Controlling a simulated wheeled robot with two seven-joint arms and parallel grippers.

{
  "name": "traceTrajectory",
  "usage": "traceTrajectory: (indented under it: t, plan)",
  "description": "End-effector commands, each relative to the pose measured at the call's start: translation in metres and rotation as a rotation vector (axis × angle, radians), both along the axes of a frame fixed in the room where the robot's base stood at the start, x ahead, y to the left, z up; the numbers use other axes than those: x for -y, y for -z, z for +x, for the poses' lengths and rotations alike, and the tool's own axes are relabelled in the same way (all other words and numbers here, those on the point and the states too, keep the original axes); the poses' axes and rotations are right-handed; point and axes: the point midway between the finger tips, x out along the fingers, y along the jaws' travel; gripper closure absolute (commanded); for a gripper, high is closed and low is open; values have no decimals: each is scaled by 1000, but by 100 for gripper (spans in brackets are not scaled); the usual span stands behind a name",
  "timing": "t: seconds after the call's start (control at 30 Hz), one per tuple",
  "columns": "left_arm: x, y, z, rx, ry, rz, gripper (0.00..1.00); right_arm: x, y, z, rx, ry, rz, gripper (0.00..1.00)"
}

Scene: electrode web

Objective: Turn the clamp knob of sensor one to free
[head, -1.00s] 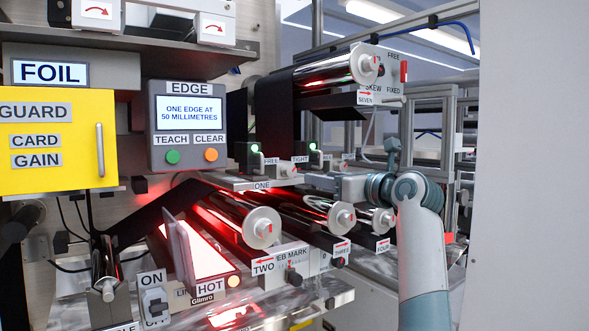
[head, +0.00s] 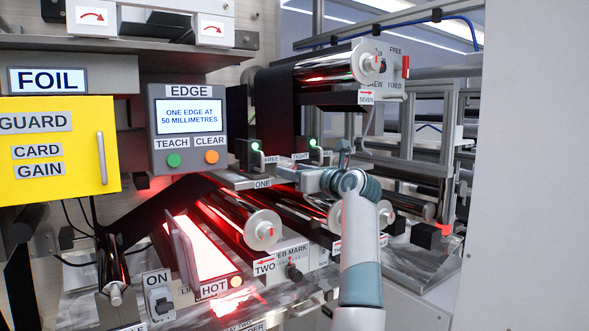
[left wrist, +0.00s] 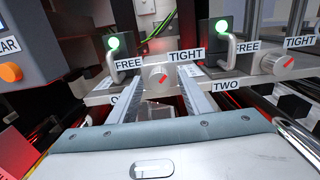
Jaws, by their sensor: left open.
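The clamp knob of sensor one (left wrist: 157,78) is a round silver knob with a red mark, between the FREE (left wrist: 128,64) and TIGHT (left wrist: 187,56) labels in the left wrist view. Its red mark slants up and right, to the TIGHT side. My left gripper (left wrist: 160,84) is open, with one finger on each side of the knob; I cannot tell whether they touch it. The left finger partly covers the ONE label. In the head view my left gripper (head: 301,177) is at the ONE rail (head: 240,181). My right gripper is not in view.
The knob of sensor two (left wrist: 280,65) is to the right on the same rail. Green-lit sensors with bent handles (left wrist: 123,57) stand behind the rail. Shiny rollers (head: 238,219) and a glowing red-white panel (head: 203,258) lie below. The EDGE display box (head: 190,128) is at left.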

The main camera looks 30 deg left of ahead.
Motion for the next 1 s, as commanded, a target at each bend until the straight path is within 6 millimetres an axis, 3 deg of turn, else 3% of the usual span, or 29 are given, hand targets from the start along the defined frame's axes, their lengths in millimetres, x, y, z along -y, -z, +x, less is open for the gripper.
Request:
traceTrajectory:
  t: [0.2,0.37,0.73,1.0]
  plan:
    - [0,0,0,0,0,0,58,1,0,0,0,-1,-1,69]
    - [0,0,0,0,0,0,96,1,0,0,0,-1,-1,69]
    - [0,1,0,27,0,-10,97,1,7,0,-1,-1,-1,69]
    - [0,4,0,135,0,-56,97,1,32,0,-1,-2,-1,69]
